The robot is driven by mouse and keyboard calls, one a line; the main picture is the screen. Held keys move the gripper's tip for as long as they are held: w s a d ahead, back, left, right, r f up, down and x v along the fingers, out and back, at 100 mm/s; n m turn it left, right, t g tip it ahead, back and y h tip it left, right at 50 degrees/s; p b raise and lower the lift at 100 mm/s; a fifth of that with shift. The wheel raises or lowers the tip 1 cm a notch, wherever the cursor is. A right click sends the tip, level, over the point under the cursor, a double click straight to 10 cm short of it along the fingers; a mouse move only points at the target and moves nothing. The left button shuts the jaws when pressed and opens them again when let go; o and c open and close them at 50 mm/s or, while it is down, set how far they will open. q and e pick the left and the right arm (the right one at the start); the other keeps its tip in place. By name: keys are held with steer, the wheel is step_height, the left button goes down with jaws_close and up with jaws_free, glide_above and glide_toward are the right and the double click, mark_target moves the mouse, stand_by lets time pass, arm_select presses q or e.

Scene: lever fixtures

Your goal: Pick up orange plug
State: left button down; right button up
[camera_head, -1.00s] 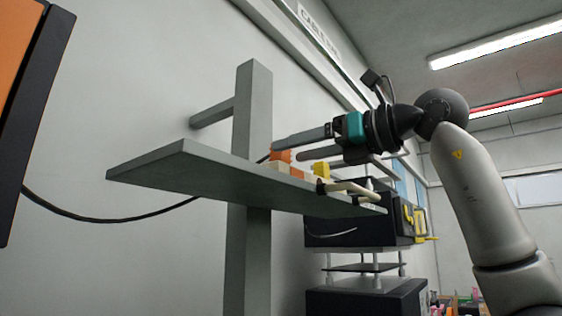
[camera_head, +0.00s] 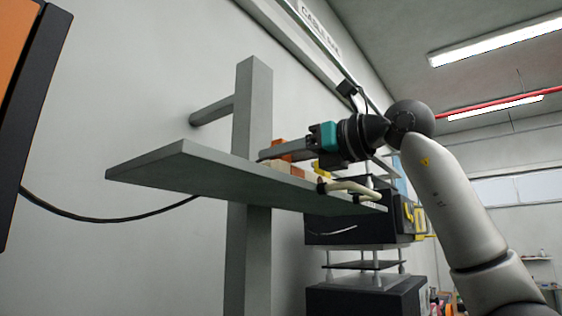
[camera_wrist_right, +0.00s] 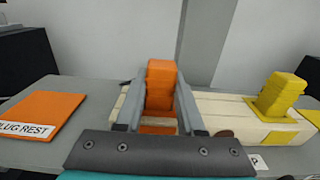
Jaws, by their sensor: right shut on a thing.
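The orange plug (camera_wrist_right: 161,82) is an upright block in the middle of the right wrist view. My right gripper (camera_wrist_right: 160,100) has a finger on each side of it and is shut on it. The plug stands at the cream block (camera_wrist_right: 220,108); I cannot tell whether it is clear of it. In the head view my right gripper (camera_head: 268,156) reaches in from the right, low over the grey shelf (camera_head: 180,168), and partly hides the orange plug (camera_head: 279,143). My left gripper is not in view.
A yellow plug (camera_wrist_right: 278,95) stands at the right end of the cream block. A flat orange pad (camera_wrist_right: 42,112) marked PLUG REST lies to the left. A grey post (camera_head: 252,120) rises behind the shelf. The shelf's left part is bare.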

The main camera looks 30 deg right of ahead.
jaws_close()
steer(key=shift+r, duration=0.15)
